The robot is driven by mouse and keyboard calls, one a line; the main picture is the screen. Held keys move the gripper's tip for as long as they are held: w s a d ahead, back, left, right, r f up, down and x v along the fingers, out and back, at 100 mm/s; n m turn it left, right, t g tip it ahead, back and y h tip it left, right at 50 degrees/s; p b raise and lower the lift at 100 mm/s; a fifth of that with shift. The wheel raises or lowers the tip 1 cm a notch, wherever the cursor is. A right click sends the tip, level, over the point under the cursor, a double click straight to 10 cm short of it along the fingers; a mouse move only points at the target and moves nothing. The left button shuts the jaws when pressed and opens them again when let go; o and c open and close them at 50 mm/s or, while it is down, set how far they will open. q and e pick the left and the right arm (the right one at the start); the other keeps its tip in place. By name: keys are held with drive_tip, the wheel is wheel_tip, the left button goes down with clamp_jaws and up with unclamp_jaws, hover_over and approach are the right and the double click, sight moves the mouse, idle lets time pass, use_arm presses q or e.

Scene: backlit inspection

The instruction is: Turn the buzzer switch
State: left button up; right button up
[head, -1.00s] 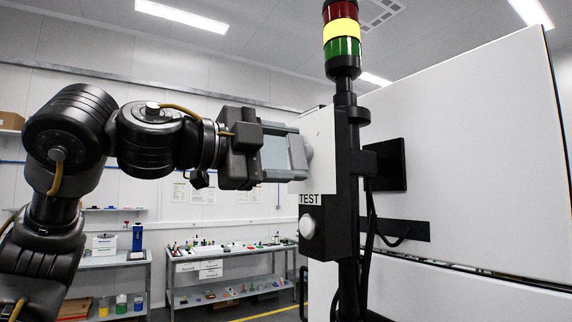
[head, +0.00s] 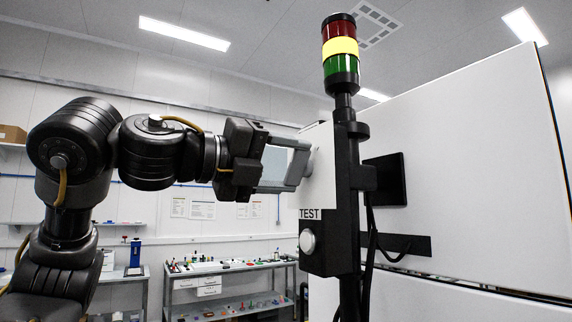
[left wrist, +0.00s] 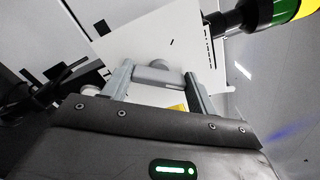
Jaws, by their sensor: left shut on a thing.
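The buzzer switch is a light grey knob (left wrist: 160,74) on a white panel (left wrist: 135,45). In the left wrist view it sits between the two grey fingers of my left gripper (left wrist: 160,80), which is shut on it. In the head view my left gripper (head: 298,168) reaches in from the left to the white panel (head: 319,180), beside the black post. The fingers hide most of the knob there. The pointer or setting of the knob cannot be read. My right gripper is not in view.
A light tower (head: 341,50) with its yellow section bright tops the black post (head: 346,150). A black box labelled TEST with a round white button (head: 307,241) is below the panel. A large white cabinet (head: 465,150) stands right. A shelf bench (head: 228,268) is at the back.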

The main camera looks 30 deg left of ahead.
use_arm(q)
drive_tip(key=shift+f+m, duration=0.1)
drive_tip(key=shift+m, duration=0.8)
drive_tip(key=o, duration=1)
drive_tip(key=shift+s, duration=0.1)
drive_tip(key=shift+s+a, duration=0.25)
drive_tip(key=shift+s, duration=0.05)
drive_tip(key=b+v, duration=0.3)
drive_tip(key=v, duration=0.6)
drive_tip(key=shift+s+a, duration=0.2)
drive_tip(key=shift+s, duration=0.15)
